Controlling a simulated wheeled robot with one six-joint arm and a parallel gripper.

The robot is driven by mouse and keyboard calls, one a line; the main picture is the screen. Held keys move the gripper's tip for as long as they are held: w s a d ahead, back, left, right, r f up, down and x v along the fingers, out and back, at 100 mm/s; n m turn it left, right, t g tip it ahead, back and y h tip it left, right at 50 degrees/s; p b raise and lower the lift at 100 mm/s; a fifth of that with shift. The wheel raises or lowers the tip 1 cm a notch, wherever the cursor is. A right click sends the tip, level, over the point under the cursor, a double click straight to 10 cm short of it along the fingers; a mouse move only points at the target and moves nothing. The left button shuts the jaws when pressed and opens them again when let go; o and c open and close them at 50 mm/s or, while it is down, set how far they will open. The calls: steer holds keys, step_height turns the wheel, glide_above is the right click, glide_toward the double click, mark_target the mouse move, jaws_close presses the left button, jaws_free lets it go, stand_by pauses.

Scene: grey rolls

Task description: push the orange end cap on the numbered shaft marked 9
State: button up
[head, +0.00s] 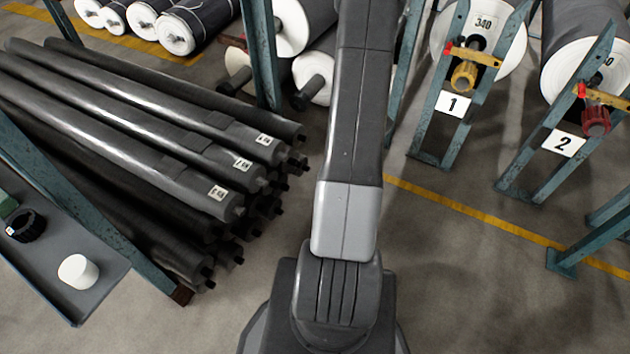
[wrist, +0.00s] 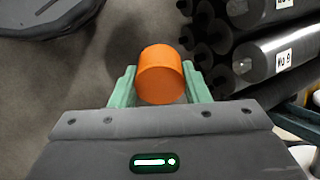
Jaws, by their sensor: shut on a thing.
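The orange end cap (wrist: 162,76) is between the green fingers of my gripper (wrist: 160,84) in the wrist view. My gripper is shut on it and holds it over the floor, clear of any shaft. A dark shaft with a white label (wrist: 282,58) that appears to read No 9 lies at the upper right of the wrist view, apart from the cap. In the head view the stacked shafts (head: 150,120) lie left of my arm, with several labelled ends too small to read surely. My gripper and the cap do not show there.
A grey shelf (head: 60,297) at the lower left bears a white cap (head: 78,271) and a black ring-like piece (head: 26,226). Teal posts (head: 85,215) stand beside the shaft stack. Open floor lies between.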

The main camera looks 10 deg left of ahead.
steer(key=w+a+f+m+t+y+b, duration=0.15)
steer(key=a+f+m+y+b, duration=0.25)
steer(key=a+f+y+b, duration=0.4)
steer(key=w+f+m+t+y+b, duration=0.2)
steer(key=w+m+t+b, duration=0.3)
steer(key=w+b, duration=0.4)
steer(key=shift+d+f+t+b, duration=0.35)
steer(key=shift+f+t+b, duration=0.5)
steer(key=shift+b, duration=0.65)
steer(key=shift+f+b, duration=0.1)
steer(key=shift+b, duration=0.3)
steer(key=shift+s+r+b+x, duration=0.15)
steer(key=shift+b+x, duration=0.05)
steer(key=shift+x, duration=1.2)
steer(key=shift+s+r+b+x, duration=0.1)
steer(key=shift+r+b+x, duration=0.1)
steer(key=shift+x, duration=1.25)
steer(key=shift+a, duration=0.15)
steer(key=shift+b, duration=0.7)
steer(key=shift+a, duration=0.15)
